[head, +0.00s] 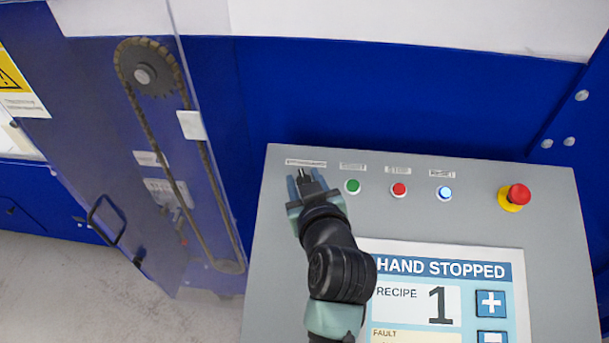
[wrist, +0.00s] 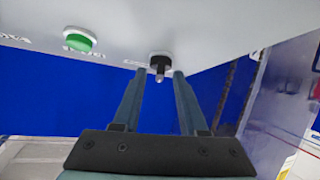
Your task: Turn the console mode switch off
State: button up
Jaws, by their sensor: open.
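The console (head: 262,270) is a grey sloped panel with a row of controls along its top. The mode switch (wrist: 159,67) is a small black knob with a short stem, standing out from the panel in the wrist view. In the head view the switch (head: 304,174) shows between my fingers, below a white label at the panel's upper left. My gripper (head: 306,180) is open over it. In the wrist view the fingertips (wrist: 159,73) lie on either side of the switch, with a gap on each side. Whether they touch the panel I cannot tell.
A green button (head: 352,186), a red button (head: 399,189), a lit blue button (head: 444,192) and a red emergency stop (head: 518,195) sit to the right. A screen (head: 440,290) reads "HAND STOPPED". A clear guard door with a chain and sprocket (head: 145,76) stands left.

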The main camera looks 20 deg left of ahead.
grip_shut()
dwell(0.3)
jog(key=shift+w+d+f+n+g+y+b, duration=0.1)
jog(key=shift+w+f+n+g+y+b, duration=0.15)
jog(key=shift+n+b, duration=0.5)
jog(key=shift+n+g+y+b, duration=0.35)
jog(key=shift+n+g+b, duration=0.1)
jog(key=shift+b, duration=0.3)
jog(key=shift+r+n+g+y+b, duration=0.25)
jog(key=shift+n+g+y+b, duration=0.55)
jog(key=shift+n+g, duration=0.5)
grip_release()
